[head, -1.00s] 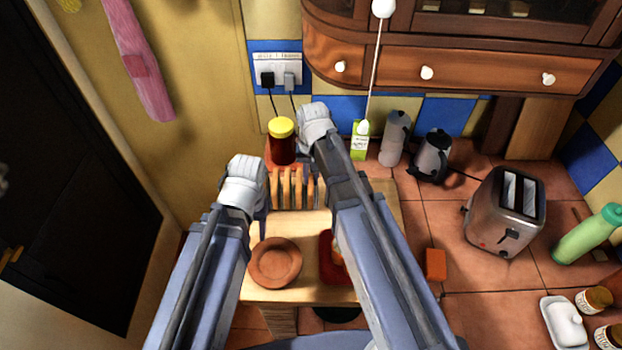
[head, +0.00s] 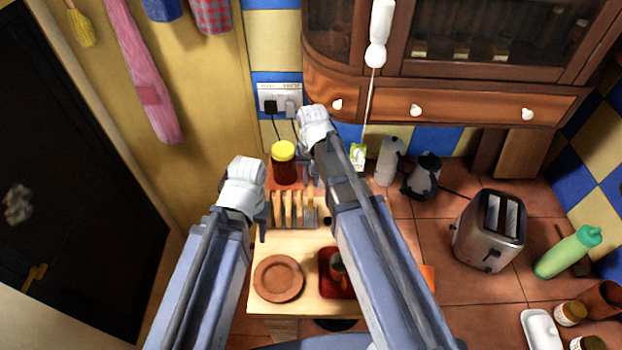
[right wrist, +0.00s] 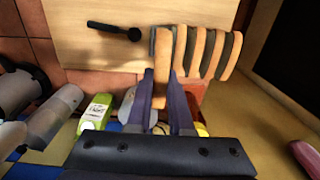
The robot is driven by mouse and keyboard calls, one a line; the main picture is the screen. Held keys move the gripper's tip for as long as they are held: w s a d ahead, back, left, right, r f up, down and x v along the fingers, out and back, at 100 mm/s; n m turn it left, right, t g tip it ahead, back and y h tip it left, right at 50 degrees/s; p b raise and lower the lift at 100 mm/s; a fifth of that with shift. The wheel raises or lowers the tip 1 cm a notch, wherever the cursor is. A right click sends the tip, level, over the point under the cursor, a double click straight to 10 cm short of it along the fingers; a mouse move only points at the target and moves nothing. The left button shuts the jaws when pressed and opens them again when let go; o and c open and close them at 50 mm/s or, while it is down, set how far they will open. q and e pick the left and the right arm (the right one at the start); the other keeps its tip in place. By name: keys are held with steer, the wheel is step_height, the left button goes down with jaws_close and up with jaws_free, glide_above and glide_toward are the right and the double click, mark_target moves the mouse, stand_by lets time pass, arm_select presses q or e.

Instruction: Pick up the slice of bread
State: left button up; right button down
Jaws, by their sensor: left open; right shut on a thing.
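Several bread slices (head: 288,207) stand upright in a toast rack (head: 292,226) on the wooden board. In the right wrist view, my right gripper (right wrist: 162,92) is shut on the end slice of bread (right wrist: 161,50), which sits between its two dark fingers. The other slices (right wrist: 214,53) stand in a row just to the right of it. I cannot tell whether the held slice is clear of the rack. In the head view, my right arm partly covers that spot. My left gripper (head: 263,222) is open and empty, just left of the rack.
A yellow-lidded jar (head: 284,165) stands behind the rack. A brown plate (head: 279,279) and a red tray (head: 327,283) with a mug lie in front on the board (head: 293,248). The kettle (head: 422,178) and toaster (head: 489,230) stand to the right.

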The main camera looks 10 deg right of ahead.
step_height(320, 180, up, 8)
steer(key=p, duration=0.7)
